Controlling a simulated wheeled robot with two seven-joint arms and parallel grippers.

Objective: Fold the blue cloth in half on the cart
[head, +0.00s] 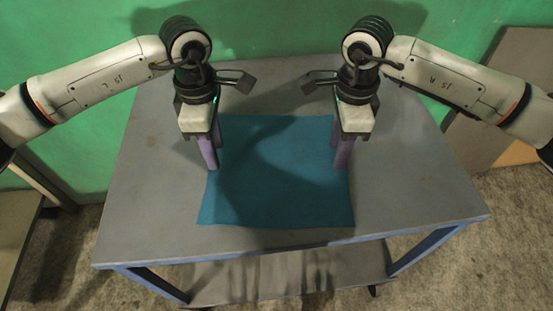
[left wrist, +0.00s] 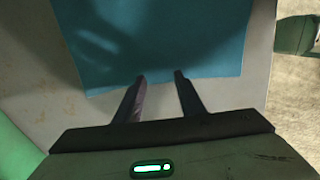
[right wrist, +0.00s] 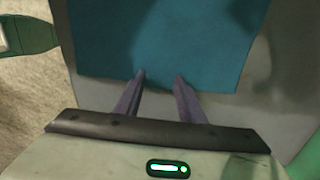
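The blue cloth (head: 275,180) lies flat and spread out on the grey cart top (head: 400,190). It also shows flat in the left wrist view (left wrist: 160,40) and right wrist view (right wrist: 160,40). My left gripper (head: 212,168) points down by the cloth's left side, and my right gripper (head: 340,168) points down by its right side. In both wrist views the fingertips are apart and empty, at the cloth's edge nearest the wall. I cannot tell whether they touch the cloth. The hands hide parts of the cloth's far corners in the head view.
A green wall (head: 270,30) stands behind the cart. The cart top is bare around the cloth. A lower shelf (head: 290,275) shows under the cart. Other surfaces stand at the far left (head: 15,225) and far right (head: 510,80), with grey floor between.

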